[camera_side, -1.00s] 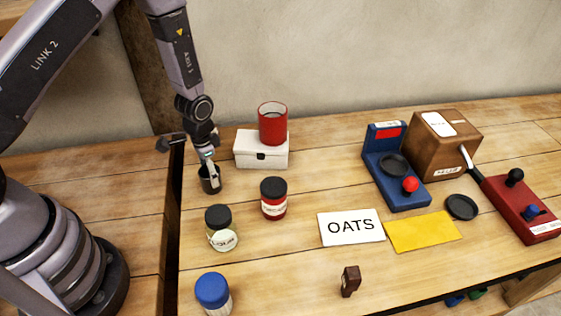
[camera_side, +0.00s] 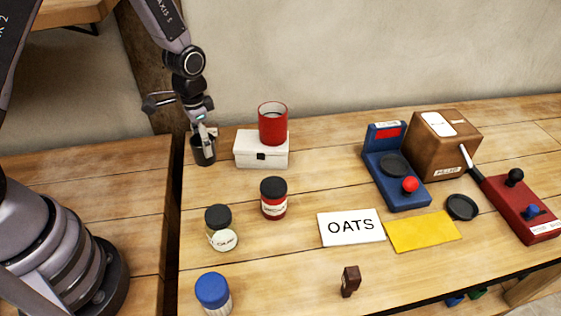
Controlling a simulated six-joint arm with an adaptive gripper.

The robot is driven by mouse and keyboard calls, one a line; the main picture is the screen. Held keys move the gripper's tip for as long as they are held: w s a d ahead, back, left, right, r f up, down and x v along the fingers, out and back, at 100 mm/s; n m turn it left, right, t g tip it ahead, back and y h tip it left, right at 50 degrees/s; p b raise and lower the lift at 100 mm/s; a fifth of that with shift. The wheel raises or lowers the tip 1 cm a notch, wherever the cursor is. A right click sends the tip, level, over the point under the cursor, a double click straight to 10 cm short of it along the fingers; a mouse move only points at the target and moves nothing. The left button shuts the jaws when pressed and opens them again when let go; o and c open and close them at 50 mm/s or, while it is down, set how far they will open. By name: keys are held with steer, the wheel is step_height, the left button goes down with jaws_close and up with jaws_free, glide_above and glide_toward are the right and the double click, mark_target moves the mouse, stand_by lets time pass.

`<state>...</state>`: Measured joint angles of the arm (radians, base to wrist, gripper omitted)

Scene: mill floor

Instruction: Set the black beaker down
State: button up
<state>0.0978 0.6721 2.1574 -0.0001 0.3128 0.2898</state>
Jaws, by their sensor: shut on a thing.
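The black beaker (camera_side: 203,153) is at the back left of the work table, left of the white box. My gripper (camera_side: 205,132) is shut on its rim from above. The beaker is upright. I cannot tell whether its base touches the table or hangs just above it. The gripper's fingers partly cover the beaker's mouth.
A white box (camera_side: 261,152) with a red cup (camera_side: 272,124) on it stands just right of the beaker. Jars with a black lid (camera_side: 273,199), another black lid (camera_side: 221,229) and a blue lid (camera_side: 213,293) stand nearer. A gap runs along the table's left edge.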

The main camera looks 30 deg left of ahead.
step_height(320, 180, up, 9)
steer(key=s+d, duration=1.7)
steer(key=w+d+f, duration=0.3)
steer(key=f, duration=0.2)
steer(key=w+d+f, duration=0.3)
steer(key=f, duration=0.2)
steer(key=w+d+f, duration=0.3)
steer(key=f, duration=0.2)
steer(key=shift+w+d, duration=0.3)
steer(key=shift+w+d+f, duration=0.1)
steer(key=shift+f, duration=0.8)
steer(key=shift+w+d+f, duration=0.1)
steer(key=shift+f, duration=0.75)
steer(key=shift+f, duration=0.15)
